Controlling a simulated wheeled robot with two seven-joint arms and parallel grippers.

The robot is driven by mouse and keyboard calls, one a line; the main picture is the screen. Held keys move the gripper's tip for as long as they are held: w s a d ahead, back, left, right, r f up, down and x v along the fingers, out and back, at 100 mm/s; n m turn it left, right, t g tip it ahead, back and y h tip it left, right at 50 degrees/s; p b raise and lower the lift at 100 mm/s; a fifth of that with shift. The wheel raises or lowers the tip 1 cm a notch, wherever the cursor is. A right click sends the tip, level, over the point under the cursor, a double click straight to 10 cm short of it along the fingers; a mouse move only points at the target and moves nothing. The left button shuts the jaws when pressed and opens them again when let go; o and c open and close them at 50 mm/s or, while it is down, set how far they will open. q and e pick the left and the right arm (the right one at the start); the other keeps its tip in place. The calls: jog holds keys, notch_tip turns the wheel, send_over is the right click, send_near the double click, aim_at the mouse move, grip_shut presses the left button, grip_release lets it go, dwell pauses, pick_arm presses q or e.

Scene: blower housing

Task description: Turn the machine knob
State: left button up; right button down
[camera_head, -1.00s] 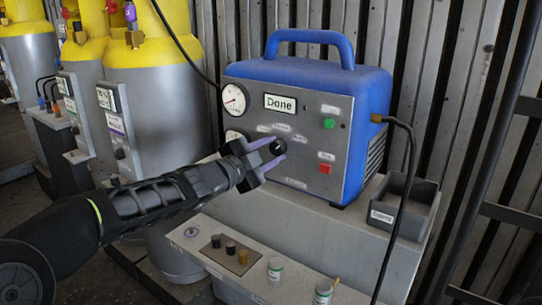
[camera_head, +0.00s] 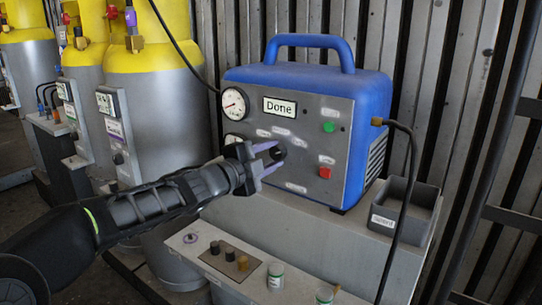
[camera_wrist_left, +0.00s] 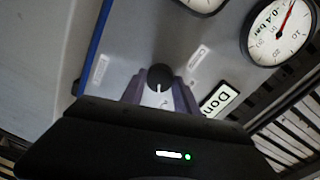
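The machine is a blue box (camera_head: 330,83) with a grey front panel, and its display (camera_head: 280,106) reads "Done". The small black knob (camera_head: 280,151) is on the panel below the display, partly hidden by my left gripper (camera_head: 280,154). In the left wrist view the knob (camera_wrist_left: 160,74) shows a white pointer mark and lies between the tips of the two purple-grey fingers (camera_wrist_left: 160,92). The fingers are apart, one on each side of the knob; I cannot tell whether they touch it. My right gripper is not in view.
A green button (camera_head: 329,127) and a red button (camera_head: 325,173) are right of the knob. A gauge (camera_head: 235,102) is at the panel's upper left. A grey bin (camera_head: 411,190) and a black hose (camera_head: 411,160) are at right. Yellow-topped cylinders (camera_head: 163,40) stand left.

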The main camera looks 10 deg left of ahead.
pick_arm(q)
jog(key=o, duration=0.5)
jog(key=shift+c, duration=0.2)
jog(key=shift+s, duration=0.1)
jog(key=p+v, duration=0.1)
jog(key=v, duration=0.6)
jog(key=shift+s+a, duration=0.2)
jog(key=shift+s, duration=0.05)
